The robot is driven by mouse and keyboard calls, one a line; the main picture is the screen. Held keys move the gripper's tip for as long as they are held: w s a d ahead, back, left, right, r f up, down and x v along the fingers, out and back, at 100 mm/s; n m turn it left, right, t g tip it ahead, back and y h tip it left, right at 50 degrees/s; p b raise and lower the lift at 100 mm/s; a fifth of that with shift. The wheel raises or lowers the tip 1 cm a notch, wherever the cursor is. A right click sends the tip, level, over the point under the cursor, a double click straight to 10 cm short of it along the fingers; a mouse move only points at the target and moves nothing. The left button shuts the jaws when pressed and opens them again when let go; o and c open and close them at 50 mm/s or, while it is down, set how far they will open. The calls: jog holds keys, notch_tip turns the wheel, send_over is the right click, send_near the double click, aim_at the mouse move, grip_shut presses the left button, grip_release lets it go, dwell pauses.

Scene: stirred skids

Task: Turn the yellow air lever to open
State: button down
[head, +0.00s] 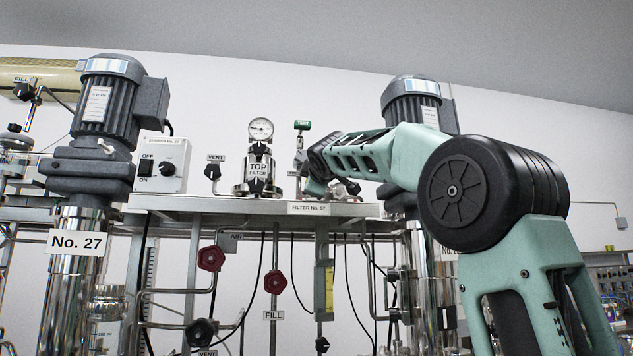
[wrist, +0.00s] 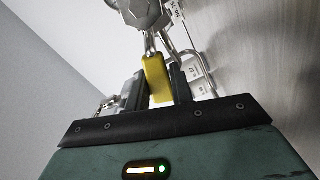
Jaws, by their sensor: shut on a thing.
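The yellow air lever (wrist: 156,80) shows in the wrist view, between the two dark fingers of my gripper (wrist: 158,92). The fingers are shut on the lever. Its upper end meets a metal fitting (wrist: 148,12) at the top of that view. In the head view my gripper (head: 312,187) is at the shelf's back right, beside the top filter, and mostly hidden behind my own arm. The yellow lever cannot be made out in the head view.
The top filter (head: 258,167) with its gauge (head: 261,129) stands left of my gripper on the metal shelf (head: 230,206). A green-tagged valve (head: 302,125) rises close by. Motors (head: 112,97) flank the shelf. Red knobs (head: 211,258) and hoses are below.

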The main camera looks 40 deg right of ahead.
jog(key=shift+f+n, duration=0.3)
jog(key=shift+n, duration=0.1)
jog(key=c, duration=1.2)
grip_release()
jog(key=shift+a, duration=0.1)
jog(key=b+v, duration=0.5)
jog(key=v, duration=1.2)
jog(key=shift+s+b, duration=0.2)
jog(key=shift+b, duration=0.15)
